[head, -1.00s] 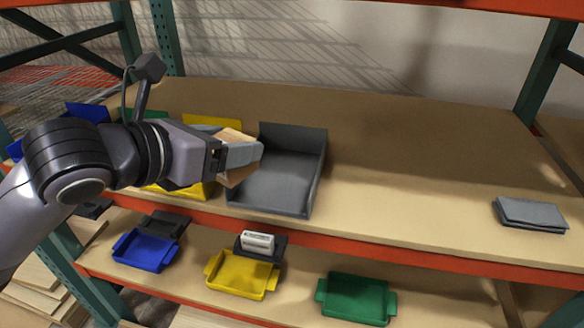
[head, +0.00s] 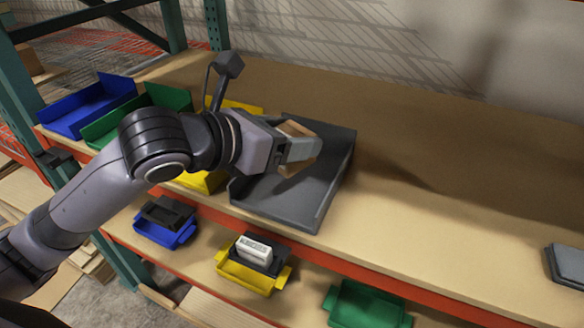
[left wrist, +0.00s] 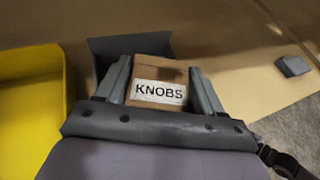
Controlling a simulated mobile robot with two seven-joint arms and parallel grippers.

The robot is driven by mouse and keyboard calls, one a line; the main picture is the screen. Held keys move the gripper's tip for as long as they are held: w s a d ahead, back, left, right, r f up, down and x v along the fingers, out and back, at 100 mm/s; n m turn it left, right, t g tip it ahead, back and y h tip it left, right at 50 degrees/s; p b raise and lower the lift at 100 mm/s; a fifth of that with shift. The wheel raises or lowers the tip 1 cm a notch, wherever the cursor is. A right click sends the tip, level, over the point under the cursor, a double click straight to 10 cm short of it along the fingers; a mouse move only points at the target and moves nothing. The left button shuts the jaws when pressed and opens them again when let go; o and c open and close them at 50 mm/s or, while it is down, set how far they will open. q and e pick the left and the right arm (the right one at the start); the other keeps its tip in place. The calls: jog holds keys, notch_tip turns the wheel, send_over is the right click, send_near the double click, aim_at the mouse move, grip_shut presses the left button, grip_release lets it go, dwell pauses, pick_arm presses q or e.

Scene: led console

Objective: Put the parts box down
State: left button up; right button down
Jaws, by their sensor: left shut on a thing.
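My left gripper (head: 303,152) is shut on a small brown cardboard box (left wrist: 160,72), one finger on each side of it. In the left wrist view the box has a white label reading KNOBS. In the head view the gripper and box are over the open grey tray (head: 272,202) on the upper shelf. The fingers hide much of the box in the head view. I cannot tell whether its underside touches the tray floor. My right gripper is not in view.
Blue (head: 88,107), green (head: 110,122) and yellow (head: 202,180) bins stand left of the grey tray. The upper shelf (head: 420,190) is clear to its right, up to a grey flat object (head: 568,264). Smaller trays sit on the lower shelf, one holding a white item (head: 254,248).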

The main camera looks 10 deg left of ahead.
pick_arm(q)
jog(key=shift+f, duration=3)
jog(key=shift+f+b, duration=0.2)
jog(key=shift+b, duration=0.15)
jog(key=o, duration=1.1)
jog(key=shift+r, duration=0.25)
